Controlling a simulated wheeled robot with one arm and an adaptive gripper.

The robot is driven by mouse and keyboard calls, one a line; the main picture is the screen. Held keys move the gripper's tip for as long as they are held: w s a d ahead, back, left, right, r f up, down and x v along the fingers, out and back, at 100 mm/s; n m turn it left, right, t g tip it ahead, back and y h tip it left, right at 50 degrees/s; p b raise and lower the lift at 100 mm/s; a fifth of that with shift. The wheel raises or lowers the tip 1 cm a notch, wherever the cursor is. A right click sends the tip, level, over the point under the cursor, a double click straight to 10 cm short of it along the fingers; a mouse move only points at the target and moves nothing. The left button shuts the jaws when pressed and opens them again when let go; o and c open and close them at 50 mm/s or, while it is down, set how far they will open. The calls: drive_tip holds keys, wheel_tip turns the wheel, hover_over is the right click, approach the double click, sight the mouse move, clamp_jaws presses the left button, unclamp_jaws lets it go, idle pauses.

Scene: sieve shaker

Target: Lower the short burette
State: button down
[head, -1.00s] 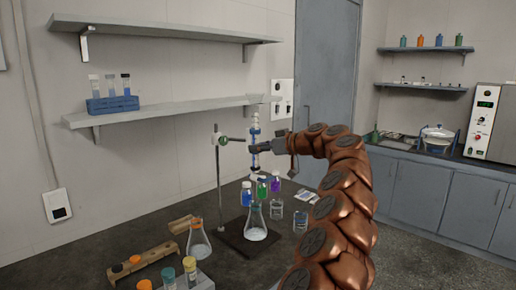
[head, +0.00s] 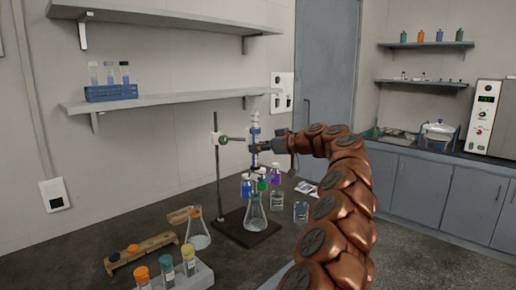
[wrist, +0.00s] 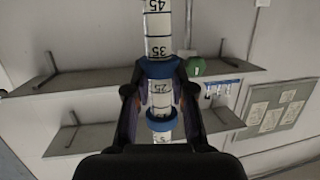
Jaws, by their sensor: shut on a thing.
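The burette (head: 254,123) is a slim upright tube with blue collars, held beside a stand rod (head: 217,165). A clamp with a green knob (head: 222,140) sits partway down the rod, level with the burette; the knob also shows in the wrist view (wrist: 196,67). In the wrist view the burette (wrist: 159,45) has black scale marks and runs between my fingers. My gripper (head: 259,146) is shut on it around the blue collars (wrist: 160,95). A conical flask (head: 255,218) stands on the dark stand base (head: 232,232) below; bottles partly hide the burette's lower end.
Another conical flask (head: 197,232) and a wooden rack (head: 140,252) stand at left. A wall shelf (head: 170,102) is behind.

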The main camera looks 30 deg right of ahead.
drive_tip(key=shift+f+b, duration=1.15)
drive_tip(key=shift+f, duration=0.2)
drive_tip(key=c, duration=1.1)
unclamp_jaws()
drive_tip(key=shift+o, duration=0.3)
drive_tip(key=shift+r, duration=0.1)
drive_tip(key=shift+b+v, duration=0.6)
drive_tip(key=shift+v, duration=0.4)
drive_tip(key=s+d+r+p, duration=0.3)
drive_tip(key=s+r+p, duration=0.1)
drive_tip(key=s+r, duration=0.4)
drive_tip(key=shift+d+r, duration=0.2)
drive_tip(key=shift+r, duration=0.4)
